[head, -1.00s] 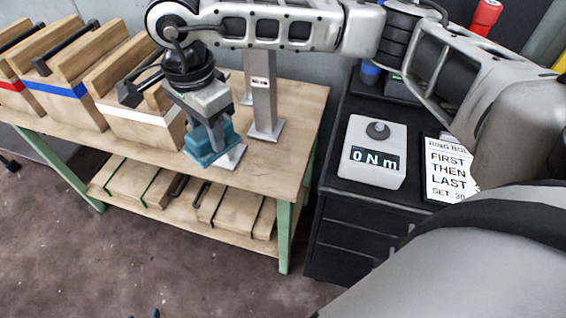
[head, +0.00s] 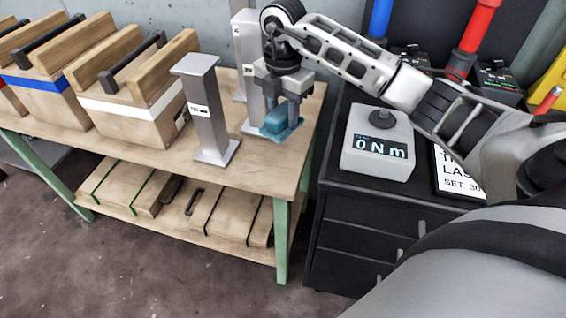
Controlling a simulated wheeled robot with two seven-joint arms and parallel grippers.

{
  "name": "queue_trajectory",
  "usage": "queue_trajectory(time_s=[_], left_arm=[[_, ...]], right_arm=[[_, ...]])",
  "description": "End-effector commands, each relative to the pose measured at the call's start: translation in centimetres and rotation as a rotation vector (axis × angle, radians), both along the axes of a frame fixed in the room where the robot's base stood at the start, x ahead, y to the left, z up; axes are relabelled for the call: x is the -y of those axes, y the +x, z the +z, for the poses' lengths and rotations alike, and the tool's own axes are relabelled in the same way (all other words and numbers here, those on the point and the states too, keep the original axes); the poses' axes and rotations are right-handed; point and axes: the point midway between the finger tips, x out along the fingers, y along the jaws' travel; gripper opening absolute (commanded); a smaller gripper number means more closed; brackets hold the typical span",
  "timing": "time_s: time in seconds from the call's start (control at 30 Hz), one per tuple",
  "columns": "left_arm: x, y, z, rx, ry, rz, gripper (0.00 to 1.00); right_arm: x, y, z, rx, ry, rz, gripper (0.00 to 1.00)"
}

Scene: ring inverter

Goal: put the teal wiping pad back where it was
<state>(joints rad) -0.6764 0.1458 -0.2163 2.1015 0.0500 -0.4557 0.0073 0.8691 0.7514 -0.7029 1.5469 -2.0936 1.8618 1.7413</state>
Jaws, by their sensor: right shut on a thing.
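My right gripper (head: 284,100) comes down from above and is shut on the pad's upper block. The pad's wider base is at or just above the bench top; I cannot tell whether it touches. My left gripper is not in view.
A grey metal post (head: 208,115) stands just left of the pad, with another post (head: 249,60) behind. Wooden boxes with white (head: 125,108) and blue bands fill the bench's left. A torque display (head: 377,145) sits on the black cabinet (head: 345,215) to the right.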

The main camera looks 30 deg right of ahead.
Motion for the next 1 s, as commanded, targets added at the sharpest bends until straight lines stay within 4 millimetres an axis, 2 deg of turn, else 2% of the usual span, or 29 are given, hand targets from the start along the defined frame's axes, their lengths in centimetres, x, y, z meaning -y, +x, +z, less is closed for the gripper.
queue_trajectory(time_s=[0.23,0.47,0.7,1.0], left_arm=[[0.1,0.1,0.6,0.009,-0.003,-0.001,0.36],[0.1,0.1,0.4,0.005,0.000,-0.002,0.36],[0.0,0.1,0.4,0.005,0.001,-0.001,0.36],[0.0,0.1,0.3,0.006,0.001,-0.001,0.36]], right_arm=[[0.0,-0.1,-4.6,-0.003,0.001,-0.016,0.15],[0.0,0.0,-6.6,0.000,0.000,-0.014,0.15],[0.0,-0.1,-9.7,-0.001,0.001,-0.013,0.15],[0.0,0.0,-10.0,0.001,-0.001,-0.012,0.15]])
